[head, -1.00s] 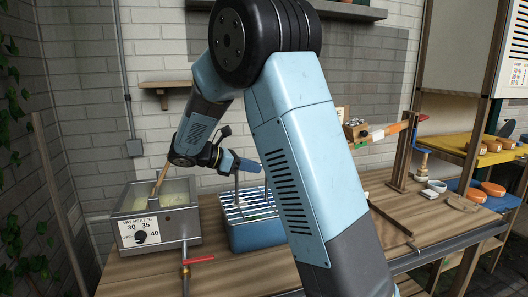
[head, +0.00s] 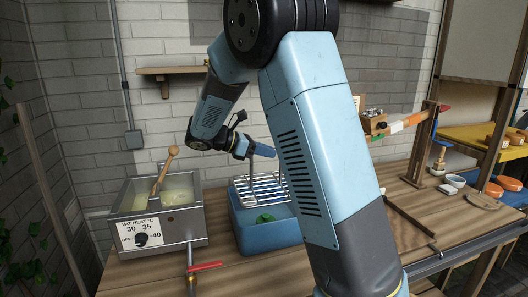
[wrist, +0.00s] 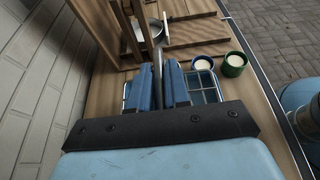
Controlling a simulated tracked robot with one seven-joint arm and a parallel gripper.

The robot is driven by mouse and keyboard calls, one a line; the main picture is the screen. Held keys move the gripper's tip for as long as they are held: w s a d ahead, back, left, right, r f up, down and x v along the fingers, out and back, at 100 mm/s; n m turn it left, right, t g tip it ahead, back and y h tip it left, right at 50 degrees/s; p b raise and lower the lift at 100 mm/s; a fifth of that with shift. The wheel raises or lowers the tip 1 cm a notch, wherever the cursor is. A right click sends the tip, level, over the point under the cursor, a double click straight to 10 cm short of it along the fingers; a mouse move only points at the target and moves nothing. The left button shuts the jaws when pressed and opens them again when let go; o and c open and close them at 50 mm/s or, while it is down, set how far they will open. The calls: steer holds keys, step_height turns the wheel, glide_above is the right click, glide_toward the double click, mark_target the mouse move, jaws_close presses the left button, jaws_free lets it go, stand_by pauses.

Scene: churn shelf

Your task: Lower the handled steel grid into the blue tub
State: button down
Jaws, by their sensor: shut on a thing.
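The handled steel grid (head: 262,186) is a set of pale parallel bars with an upright handle. My gripper (head: 265,151) is shut on that handle. In the wrist view the grey handle (wrist: 158,62) stands between the blue fingers (wrist: 166,88), with bits of grid on both sides. The blue tub (head: 265,240) stands on the bench under the grid. A green thing (head: 265,218) shows in its front part. The grid lies over the tub's back part; I cannot tell whether it touches the rim. My arm hides the right end of grid and tub.
A steel vat (head: 160,215) with a wooden-handled tool (head: 165,168) stands close left of the tub. A red-handled tap (head: 205,266) is in front of it. A blue-rimmed cup (wrist: 203,64) and a green cup (wrist: 233,64) stand on the bench near the grid.

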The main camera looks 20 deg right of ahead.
steer(key=shift+d, duration=0.2)
glide_above(273, 185)
steer(key=a, duration=0.2)
steer(key=shift+f, duration=5.85)
stand_by(0.5)
steer(key=c, duration=1)
jaws_free()
steer(key=shift+a, duration=0.1)
